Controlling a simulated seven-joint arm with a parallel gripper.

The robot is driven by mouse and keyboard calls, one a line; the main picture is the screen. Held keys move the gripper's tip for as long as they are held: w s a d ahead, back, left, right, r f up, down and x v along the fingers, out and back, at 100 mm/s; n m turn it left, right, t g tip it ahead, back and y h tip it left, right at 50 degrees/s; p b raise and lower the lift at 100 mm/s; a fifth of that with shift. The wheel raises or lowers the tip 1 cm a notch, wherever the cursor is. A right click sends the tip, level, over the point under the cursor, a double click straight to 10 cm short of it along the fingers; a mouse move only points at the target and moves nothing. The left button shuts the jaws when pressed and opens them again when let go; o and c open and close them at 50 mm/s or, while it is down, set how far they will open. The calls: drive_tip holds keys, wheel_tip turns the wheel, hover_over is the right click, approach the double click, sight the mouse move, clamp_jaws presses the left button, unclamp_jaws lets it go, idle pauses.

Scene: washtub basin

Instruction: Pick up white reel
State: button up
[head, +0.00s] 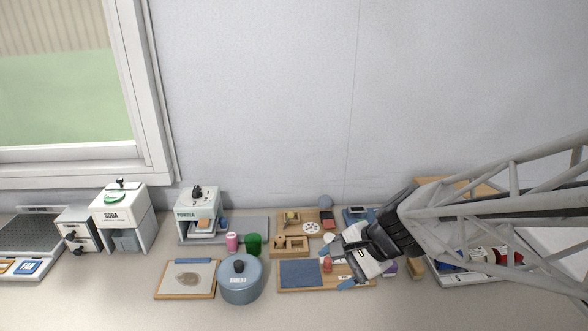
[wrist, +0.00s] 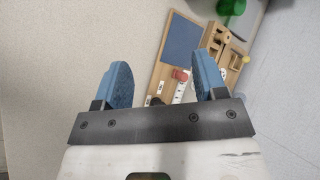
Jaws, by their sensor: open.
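A white round disc with dark spots (head: 311,228) lies at the back of the wooden boards. It looks like the white reel, but it is too small to be sure. My gripper (head: 336,267) is above the front wooden board, in front of the disc and a little to its right. In the wrist view my gripper (wrist: 165,80) has its two blue fingers wide apart with nothing held between them. Beyond them show a small red piece (wrist: 180,75) and a white marked strip (wrist: 181,92).
A blue-grey lidded pot (head: 240,282) stands left of the blue mat (head: 300,273). A green cup (head: 253,243) and a pink can (head: 232,242) are behind the pot. A wooden block tray (head: 290,252) lies behind the mat. My arm hides part of the right side.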

drive_tip(key=w+d+f+m+t+y, duration=0.1)
drive_tip(key=w+f+m+t+y, duration=0.2)
drive_tip(key=w+m, duration=0.5)
drive_tip(key=m+t+h, duration=0.2)
drive_tip(key=m+t, duration=0.3)
drive_tip(key=m, duration=0.4)
approach(330, 237)
drive_tip(key=shift+w+a+f, duration=0.2)
drive_tip(key=shift+w+a, duration=0.55)
drive_tip(key=shift+a, duration=0.2)
drive_tip(key=shift+w+d+f+m, duration=0.25)
drive_tip(key=shift+w+d+m, duration=0.05)
drive_tip(key=shift+d, duration=0.05)
drive_tip(key=shift+x, duration=1.3)
drive_tip(key=shift+x, duration=2.6)
drive_tip(key=shift+c, duration=0.4)
